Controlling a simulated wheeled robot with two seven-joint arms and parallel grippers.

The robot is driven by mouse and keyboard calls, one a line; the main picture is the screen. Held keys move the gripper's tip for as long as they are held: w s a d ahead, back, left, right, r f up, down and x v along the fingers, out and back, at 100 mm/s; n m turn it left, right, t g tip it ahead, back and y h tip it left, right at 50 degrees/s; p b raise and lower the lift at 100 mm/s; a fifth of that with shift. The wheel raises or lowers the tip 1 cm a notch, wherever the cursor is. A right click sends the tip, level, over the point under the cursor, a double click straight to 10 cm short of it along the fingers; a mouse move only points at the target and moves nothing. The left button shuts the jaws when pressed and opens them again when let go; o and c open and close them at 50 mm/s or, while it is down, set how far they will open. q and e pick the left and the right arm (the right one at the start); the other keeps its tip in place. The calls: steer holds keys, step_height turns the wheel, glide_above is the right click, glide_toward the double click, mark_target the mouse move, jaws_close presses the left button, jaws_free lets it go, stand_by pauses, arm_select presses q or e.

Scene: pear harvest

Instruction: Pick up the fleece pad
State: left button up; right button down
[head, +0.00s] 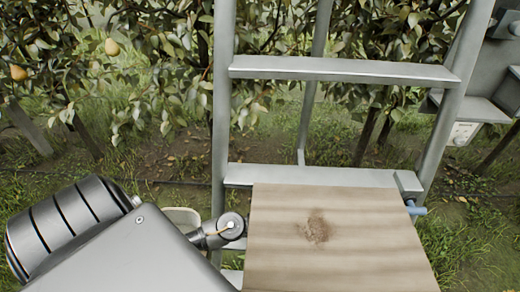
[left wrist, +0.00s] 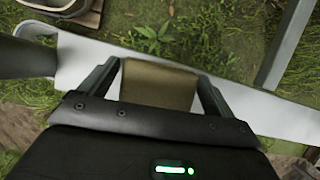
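In the left wrist view a brown, flat-looking piece, which looks like the fleece pad (left wrist: 158,88), lies over a pale grey ladder step (left wrist: 255,107). My left gripper (left wrist: 158,68) has its fingers wide apart, one at each side of the pad. The pad's edges come very near both fingertips; I cannot tell if they touch or press it. The palm hides the pad's near end. In the head view I cannot make out the pad or my left gripper. My right gripper is in neither view.
A grey ladder (head: 345,70) stands ahead. A wooden board (head: 340,240) covers the lower middle of the head view. A pale container (head: 182,216) shows behind my left arm, low down. Pears (head: 112,47) hang in the leafy trees at the upper left. Grass lies around.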

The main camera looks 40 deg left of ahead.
arm_select(q)
steer(key=c, duration=0.6)
steer(key=shift+c, duration=0.2)
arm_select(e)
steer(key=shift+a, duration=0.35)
arm_select(q)
steer(key=shift+r, duration=0.1)
steer(key=shift+r, duration=0.25)
steer(key=shift+r+p, duration=0.4)
steer(key=shift+r, duration=0.05)
steer(key=s+d+b, duration=0.4)
steer(key=s+d, duration=0.8)
steer(key=s, duration=0.1)
steer(key=shift+s, duration=0.3)
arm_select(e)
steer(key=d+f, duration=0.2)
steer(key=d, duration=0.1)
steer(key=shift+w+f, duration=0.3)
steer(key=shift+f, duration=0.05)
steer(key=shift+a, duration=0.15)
